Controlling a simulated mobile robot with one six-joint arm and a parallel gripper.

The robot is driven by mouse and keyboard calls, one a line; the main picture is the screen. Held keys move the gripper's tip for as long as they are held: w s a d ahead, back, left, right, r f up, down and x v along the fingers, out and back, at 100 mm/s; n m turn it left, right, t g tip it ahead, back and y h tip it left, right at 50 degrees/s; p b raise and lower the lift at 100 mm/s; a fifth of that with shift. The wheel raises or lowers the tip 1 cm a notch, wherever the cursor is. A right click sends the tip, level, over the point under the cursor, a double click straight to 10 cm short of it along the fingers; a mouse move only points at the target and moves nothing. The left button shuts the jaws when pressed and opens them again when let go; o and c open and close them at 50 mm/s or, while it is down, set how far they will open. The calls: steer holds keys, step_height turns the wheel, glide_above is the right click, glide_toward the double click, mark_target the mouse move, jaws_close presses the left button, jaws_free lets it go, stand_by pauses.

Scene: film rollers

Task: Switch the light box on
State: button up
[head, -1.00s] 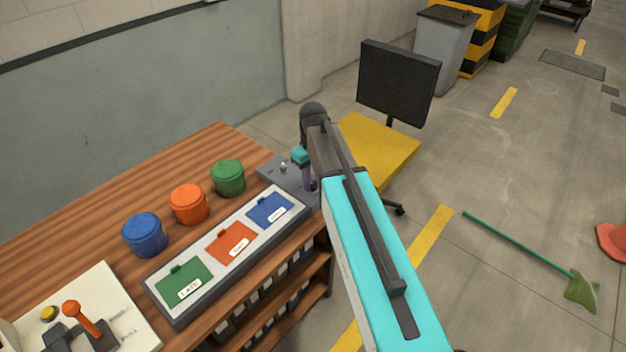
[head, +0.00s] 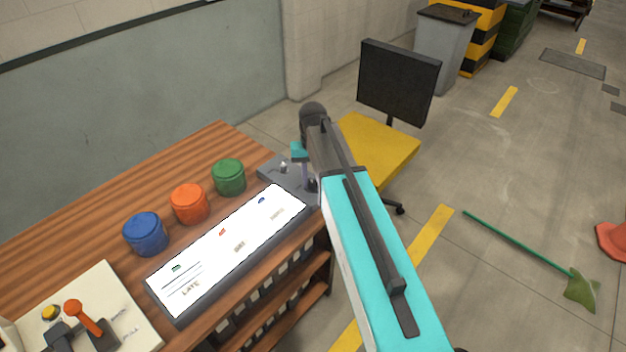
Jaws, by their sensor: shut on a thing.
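The light box (head: 215,262) lies along the front of the wooden bench, and its top glows bright white. The glow washes out the coloured panels; faint words such as "LATE" still show on it. At its right end is a grey switch panel (head: 270,172) with a small metal toggle (head: 284,167). My gripper (head: 303,170) is over this panel, beside the toggle, and my arm comes in from the lower right. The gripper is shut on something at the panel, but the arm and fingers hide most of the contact.
Blue (head: 146,234), orange (head: 189,204) and green (head: 229,177) canisters stand behind the light box. A cream board (head: 110,300) with an orange lever is at the lower left. A yellow chair (head: 378,150) stands beyond the bench. A green broom (head: 520,243) lies on the floor.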

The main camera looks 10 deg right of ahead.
mark_target(313, 183)
steer(key=shift+w, duration=0.1)
steer(key=o, duration=1.1)
steer(key=shift+c, duration=0.2)
steer(key=shift+r, duration=0.1)
step_height(313, 183, up, 14)
steer(key=b, duration=0.2)
steer(key=shift+f, duration=0.2)
stand_by(0.3)
